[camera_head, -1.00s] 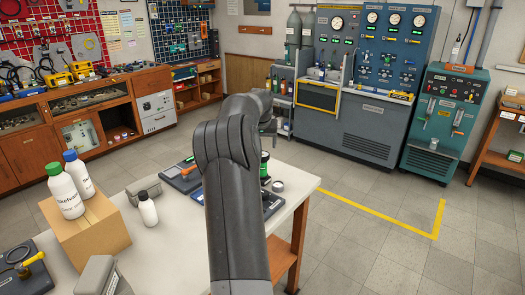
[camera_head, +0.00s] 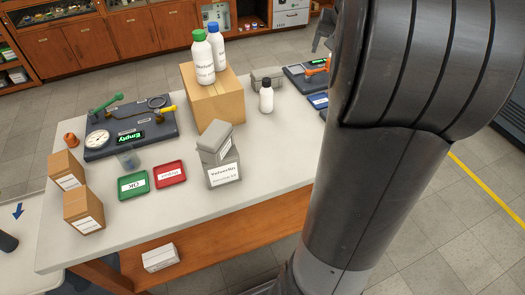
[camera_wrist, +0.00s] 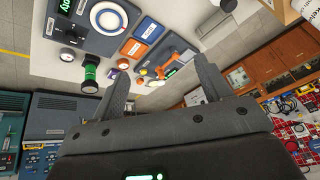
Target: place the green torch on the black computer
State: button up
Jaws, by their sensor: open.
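A black-and-green cylinder (camera_wrist: 90,74), which looks like the green torch, stands on the bench in the wrist view, beside a blue device with a round dial. In the head view my arm hides that part of the bench. My gripper (camera_wrist: 162,68) is open with nothing between its fingers. It is apart from the cylinder, which shows to the left of the left finger. I cannot make out a black computer in either view.
The white bench (camera_head: 250,165) carries a cardboard box (camera_head: 213,98) with two bottles, a small white bottle (camera_head: 266,96), a grey container (camera_head: 219,160), a gauge device (camera_head: 130,130), and green (camera_head: 133,186) and red (camera_head: 170,174) trays. Floor is open at right.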

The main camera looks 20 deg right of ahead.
jog(key=s+a+n, duration=0.1)
jog(key=s+a, duration=0.2)
jog(key=a, duration=0.3)
jog(key=s+a+n+y, duration=0.1)
jog(key=s+a+n, duration=0.1)
jog(key=s+a, duration=0.35)
jog(key=s+a+n, duration=0.1)
jog(key=s+a, duration=0.1)
jog(key=a, duration=0.6)
jog(key=s+a+f+n, duration=0.3)
jog(key=s+a+f, duration=0.3)
jog(key=s+a, duration=0.3)
jog(key=shift+s+t+y, duration=0.3)
jog(key=shift+s+t, duration=0.1)
jog(key=shift+s, duration=0.7)
